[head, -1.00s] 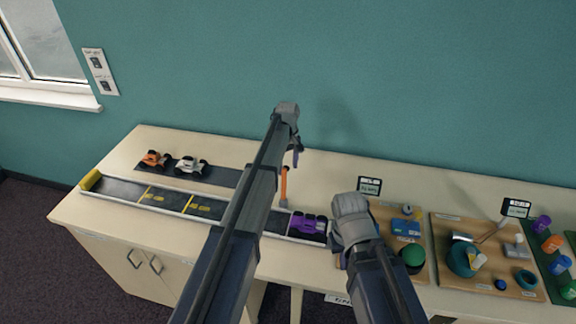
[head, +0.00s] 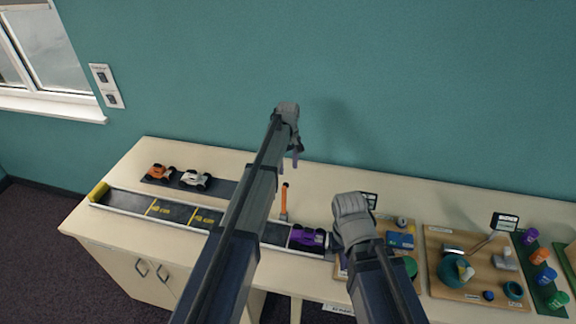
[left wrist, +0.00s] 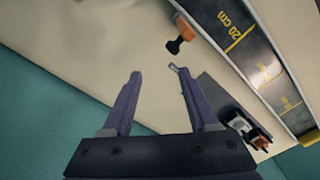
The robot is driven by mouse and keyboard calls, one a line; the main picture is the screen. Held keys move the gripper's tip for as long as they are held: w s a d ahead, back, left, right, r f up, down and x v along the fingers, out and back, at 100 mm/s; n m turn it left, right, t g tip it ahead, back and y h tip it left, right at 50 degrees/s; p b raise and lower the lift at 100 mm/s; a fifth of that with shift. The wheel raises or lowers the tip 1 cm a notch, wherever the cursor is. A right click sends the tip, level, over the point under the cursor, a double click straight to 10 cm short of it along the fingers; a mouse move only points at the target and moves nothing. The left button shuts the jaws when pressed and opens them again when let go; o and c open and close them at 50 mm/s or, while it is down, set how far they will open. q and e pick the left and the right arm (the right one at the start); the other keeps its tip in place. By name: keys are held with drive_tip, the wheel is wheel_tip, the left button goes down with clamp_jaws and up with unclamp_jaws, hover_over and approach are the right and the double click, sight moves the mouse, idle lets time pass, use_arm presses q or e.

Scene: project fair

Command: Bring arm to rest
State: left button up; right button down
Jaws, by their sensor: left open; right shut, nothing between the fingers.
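My left arm reaches up across the middle of the head view. Its gripper (head: 296,158) is above the back of the counter, partly hidden by its own wrist. In the left wrist view the two fingers (left wrist: 158,88) stand apart with nothing between them. My right arm comes in from the bottom right in the head view. Its wrist hides the right gripper's fingers, so they do not show. The right wrist is over the counter, just right of a purple toy car.
The purple car (head: 307,237) stands on a track with yellow marks (head: 128,203). An orange car (head: 159,172) and a white car (head: 195,180) stand on a dark strip behind. An orange-handled tool (head: 284,200) is near the left arm. Wooden boards (head: 440,238) with parts lie right.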

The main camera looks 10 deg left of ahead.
use_arm(q)
drive_tip(key=shift+f, duration=0.1)
drive_tip(key=s+m, duration=0.8)
drive_tip(key=s, duration=2)
drive_tip(key=s+d+f+m+y+b, duration=0.1)
drive_tip(key=s+d+f+m+b, duration=0.3)
drive_tip(key=d+f+b, duration=0.5)
drive_tip(key=shift+s+d+f+b, duration=0.35)
drive_tip(key=shift+s+d+b, duration=0.2)
drive_tip(key=shift+s, duration=0.5)
drive_tip(key=shift+a, duration=0.1)
